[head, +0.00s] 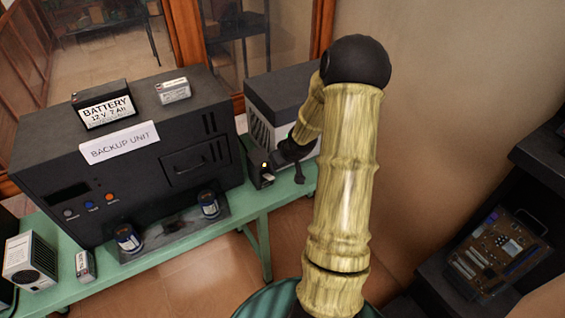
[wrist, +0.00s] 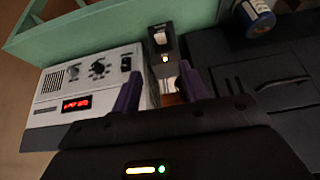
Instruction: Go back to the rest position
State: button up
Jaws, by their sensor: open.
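My arm, in a yellow bamboo-like finish with a black joint, crosses the right middle of the head view. It reaches down to my gripper (head: 290,158), which is dark and partly hidden by the arm there. In the wrist view my gripper (wrist: 158,88) shows two purple fingers spread apart with nothing clearly held between them. A small black switch box (head: 262,170) with a lit orange lamp stands on the green bench just left of the gripper. It also shows beyond the fingertips in the wrist view (wrist: 164,44). I cannot tell whether the fingers touch anything.
The large black backup unit (head: 60,160) stands on the green bench (head: 235,215), bearing a battery (head: 103,106) and a smaller one (head: 172,91). A grey-topped white device (head: 285,92) is close behind the gripper. A dark shelf with a circuit board (head: 500,245) is at right.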

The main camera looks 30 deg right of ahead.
dwell(0.3)
jog(key=s+a+r+g, duration=0.1)
jog(key=s+a+r, duration=0.4)
jog(key=s+a, duration=0.3)
jog(key=s+a+r+g, duration=0.2)
jog(key=s+a+r, duration=0.4)
jog(key=a, duration=0.8)
jog(key=s, duration=0.3)
jog(key=shift+s+a+n, duration=0.15)
jog(key=shift+s+n, duration=0.05)
jog(key=shift+n, duration=0.1)
jog(key=shift+w, duration=0.1)
